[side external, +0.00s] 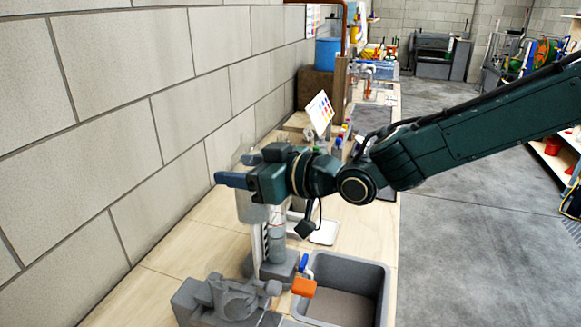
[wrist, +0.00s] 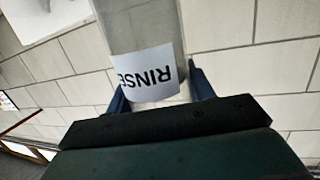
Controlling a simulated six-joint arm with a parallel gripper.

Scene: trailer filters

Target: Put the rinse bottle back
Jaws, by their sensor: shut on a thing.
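The rinse bottle is a clear, greyish bottle with a white RINSE label, which reads upside down in the wrist view (wrist: 148,76). My gripper (wrist: 160,92) is shut on it, with one blue finger on each side of the label. In the side external view my gripper (side external: 232,180) is level above the bench, near the block wall. The bottle (side external: 252,212) shows there only faintly, above and below the jaws, and looks roughly upright. Its lower end is hard to tell from the grey fixture behind and below it.
A grey fixture (side external: 277,240) with a dark-and-white strip stands under my gripper. Beside it are a grey clamp-like device (side external: 235,298), an orange block (side external: 304,286) and a grey sink (side external: 372,275). The block wall (side external: 120,130) is close on the left. A colour chart (side external: 320,112) stands farther back.

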